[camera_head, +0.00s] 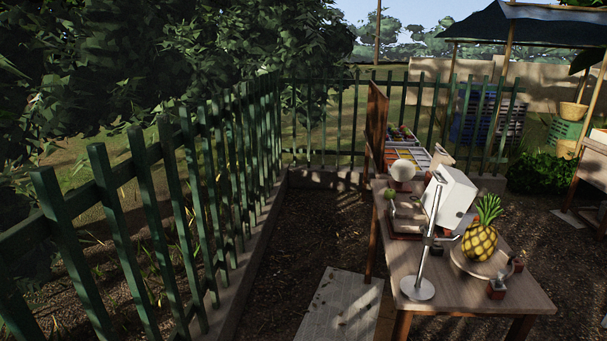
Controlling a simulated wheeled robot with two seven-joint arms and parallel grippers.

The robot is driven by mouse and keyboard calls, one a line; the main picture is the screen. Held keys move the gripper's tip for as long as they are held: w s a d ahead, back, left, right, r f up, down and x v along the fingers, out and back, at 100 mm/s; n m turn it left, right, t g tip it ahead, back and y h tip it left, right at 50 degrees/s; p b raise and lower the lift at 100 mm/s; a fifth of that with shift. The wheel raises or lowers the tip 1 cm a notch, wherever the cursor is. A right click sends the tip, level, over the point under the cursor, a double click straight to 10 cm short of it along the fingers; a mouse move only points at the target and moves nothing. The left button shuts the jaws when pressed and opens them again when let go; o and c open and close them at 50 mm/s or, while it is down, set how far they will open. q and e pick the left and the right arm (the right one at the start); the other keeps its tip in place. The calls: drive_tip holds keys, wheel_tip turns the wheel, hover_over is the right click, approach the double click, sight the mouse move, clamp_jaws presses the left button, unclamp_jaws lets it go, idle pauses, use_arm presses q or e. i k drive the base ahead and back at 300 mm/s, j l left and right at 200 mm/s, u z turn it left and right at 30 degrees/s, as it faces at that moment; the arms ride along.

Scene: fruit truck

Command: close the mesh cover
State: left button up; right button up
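I cannot make out a mesh cover for certain in the head view. A pale rounded object (403,170) stands at the far end of the wooden table (468,285); it is too small to tell whether it is mesh. A white boxy object (452,190) stands tilted near the middle of the table. Neither of my grippers is in view.
A pineapple (479,243) sits on a round board. A metal stand (418,288) is at the table's near left. Small pots (496,289) stand near the right edge. A green picket fence (190,195) runs along the left. Bare soil lies between fence and table.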

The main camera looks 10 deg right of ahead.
sight(458, 195)
drive_tip(key=i+z, duration=0.8)
drive_tip(key=i+j+z, duration=0.2)
drive_tip(key=i+z, duration=0.2)
drive_tip(key=i+j+z, duration=0.4)
drive_tip(key=k+l, duration=0.1)
